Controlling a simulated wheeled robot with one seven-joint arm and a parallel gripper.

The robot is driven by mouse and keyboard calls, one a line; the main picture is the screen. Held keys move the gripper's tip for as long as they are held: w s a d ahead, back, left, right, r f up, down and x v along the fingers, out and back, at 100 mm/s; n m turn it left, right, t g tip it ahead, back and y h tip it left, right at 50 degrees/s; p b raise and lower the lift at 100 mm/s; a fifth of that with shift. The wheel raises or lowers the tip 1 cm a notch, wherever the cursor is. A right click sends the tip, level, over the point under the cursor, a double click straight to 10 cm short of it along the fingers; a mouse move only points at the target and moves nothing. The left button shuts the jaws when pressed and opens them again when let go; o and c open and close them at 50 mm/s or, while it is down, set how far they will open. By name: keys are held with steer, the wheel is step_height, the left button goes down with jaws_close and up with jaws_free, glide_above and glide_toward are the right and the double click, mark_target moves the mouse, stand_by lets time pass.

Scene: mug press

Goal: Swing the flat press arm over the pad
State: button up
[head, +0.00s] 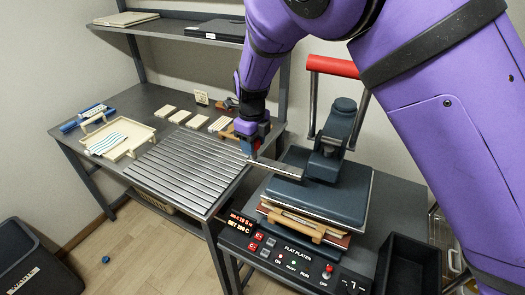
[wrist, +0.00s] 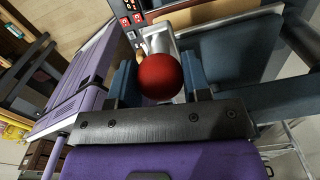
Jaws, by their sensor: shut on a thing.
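The flat press has a dark blue-grey upper plate (head: 305,187) on its press arm, with a red-gripped lever bar (head: 333,66) raised above it. The plate appears to lie above the lower stack (head: 300,225); the pad itself is mostly hidden, and I cannot tell how well they line up. A metal handle (head: 278,166) sticks out left from the plate. My gripper (head: 250,146) is at the outer end of this handle. In the wrist view, my gripper (wrist: 160,80) is shut on a red ball knob (wrist: 160,77), with one finger on each side.
A control panel (head: 300,262) fronts the press stand. A ribbed metal rack (head: 187,172) lies left of my gripper. A cream tray (head: 118,138) and several pale tiles (head: 180,116) lie farther left. A dark bin (head: 408,264) stands right.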

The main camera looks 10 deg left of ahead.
steer(key=shift+w+a, duration=0.65)
steer(key=shift+a, duration=0.1)
steer(key=shift+w+a+r, duration=0.15)
steer(key=shift+w+a, duration=0.05)
steer(key=shift+w, duration=0.05)
steer(key=shift+w, duration=0.1)
steer(key=o, duration=1)
steer(key=shift+o, duration=1.4)
steer(key=shift+w+a, duration=0.1)
steer(key=shift+a, duration=0.05)
step_height(320, 180, up, 11)
steer(key=shift+f, duration=0.2)
